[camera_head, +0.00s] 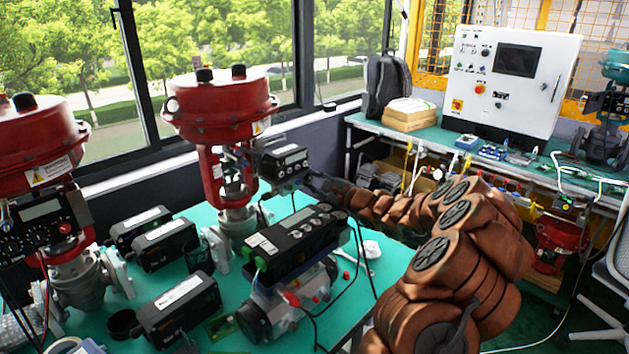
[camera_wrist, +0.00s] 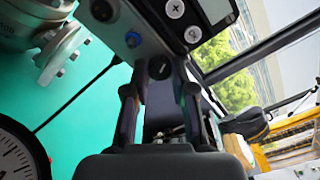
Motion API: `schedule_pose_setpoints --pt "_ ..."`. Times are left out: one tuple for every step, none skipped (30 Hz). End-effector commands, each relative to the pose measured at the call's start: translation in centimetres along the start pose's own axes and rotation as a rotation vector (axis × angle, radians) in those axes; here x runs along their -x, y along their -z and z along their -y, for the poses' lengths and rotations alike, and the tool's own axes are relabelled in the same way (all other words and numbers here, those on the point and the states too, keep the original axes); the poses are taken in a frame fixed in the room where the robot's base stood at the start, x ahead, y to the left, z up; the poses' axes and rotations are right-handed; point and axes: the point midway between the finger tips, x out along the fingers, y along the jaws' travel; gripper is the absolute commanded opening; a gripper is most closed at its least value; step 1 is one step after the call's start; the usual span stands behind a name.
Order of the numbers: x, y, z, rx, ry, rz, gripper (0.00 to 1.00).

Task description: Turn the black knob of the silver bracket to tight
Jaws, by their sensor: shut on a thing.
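In the wrist view, the black knob (camera_wrist: 160,68) sits between the tips of my gripper (camera_wrist: 160,75). The gripper's two dark fingers are shut on it. The silver bracket (camera_wrist: 150,47) shows just beyond the knob, under the black positioner box (camera_wrist: 205,18). In the head view, the positioner (camera_head: 286,160) is mounted beside the middle red valve (camera_head: 222,105). My gripper (camera_head: 306,180) reaches it from the right, at its lower right side. The knob cannot be made out in the head view, and its turn angle cannot be read.
A black device (camera_head: 295,240) stands in front of the valve on the green table (camera_head: 225,290). Several black boxes lie to its left. Another red valve (camera_head: 35,150) stands at the far left. A pressure gauge (camera_wrist: 15,160) shows at the wrist view's lower left.

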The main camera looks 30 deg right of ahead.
Motion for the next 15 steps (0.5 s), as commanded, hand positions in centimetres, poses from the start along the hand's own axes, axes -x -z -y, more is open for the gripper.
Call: schedule_pose_setpoints --pt "-0.01 -0.05 0.06 -0.006 0.001 0.001 0.0" --pt "0.0 -0.03 0.04 -0.008 0.001 0.0 0.0" --pt "0.0 -0.01 0.03 -0.009 0.001 0.0 0.0" --pt "0.01 0.0 0.02 -0.009 0.0 0.0 0.0" --pt "0.01 0.01 0.02 -0.009 0.0 0.0 0.0" --pt "0.01 0.01 0.01 -0.009 0.0 0.0 0.0" --pt "0.01 0.02 0.01 -0.009 0.0 -0.001 0.0" --pt "0.01 0.02 0.0 -0.009 0.0 -0.001 0.0" --pt "0.01 0.02 0.0 -0.008 0.0 -0.001 0.0" --pt "0.02 0.03 0.0 -0.008 0.0 -0.001 0.27" --pt "0.02 0.03 0.0 -0.008 0.0 -0.001 0.3" --pt "0.02 0.03 0.0 -0.008 0.0 -0.001 0.34" --pt "0.02 0.03 -0.01 -0.008 0.0 -0.001 0.37" --pt "0.01 0.03 -0.01 -0.008 0.0 -0.001 0.4" --pt "0.02 0.04 -0.01 -0.008 0.0 -0.001 0.44"
